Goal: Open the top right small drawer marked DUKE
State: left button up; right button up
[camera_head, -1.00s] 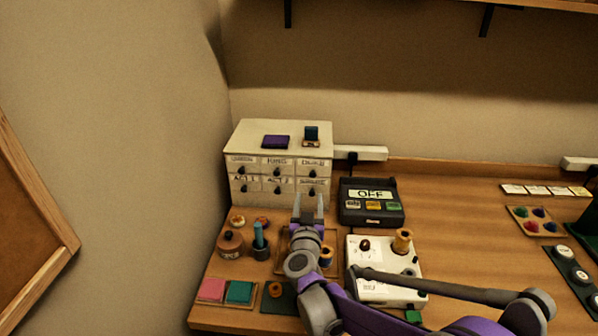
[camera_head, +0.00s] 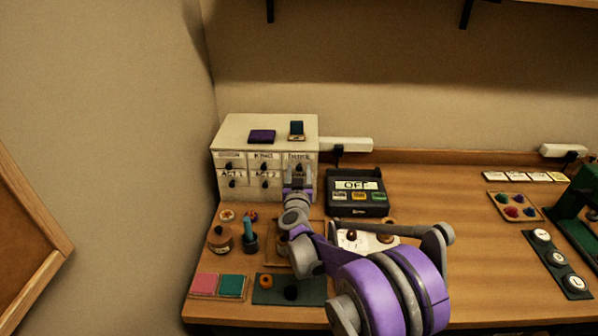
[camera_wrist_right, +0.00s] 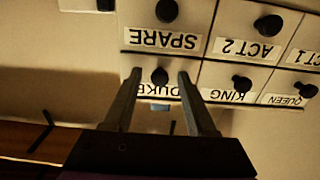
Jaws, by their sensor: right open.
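The white drawer cabinet (camera_head: 236,190) stands at the back left of the table with small labelled drawers and dark knobs. The DUKE drawer (camera_head: 297,158) is the top right one and looks closed. In the right wrist view the picture is upside down, and the DUKE knob (camera_wrist_right: 160,76) lies between the two fingertips. My right gripper (camera_head: 298,174) is open in front of the cabinet's right column, and its fingers show in the wrist view (camera_wrist_right: 158,82). The fingers stand either side of the knob; I cannot tell how deep they reach. My left gripper is not in view.
A purple box (camera_head: 262,136) and a small teal item (camera_head: 297,129) sit on the cabinet top. A black OFF device (camera_head: 357,193) stands right of the cabinet. Jars, a white box (camera_head: 352,240) and pads (camera_head: 217,285) crowd the table in front.

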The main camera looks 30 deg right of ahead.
jog(key=shift+c, duration=0.4)
grip_shut()
jog(key=shift+s, duration=0.1)
dwell(0.8)
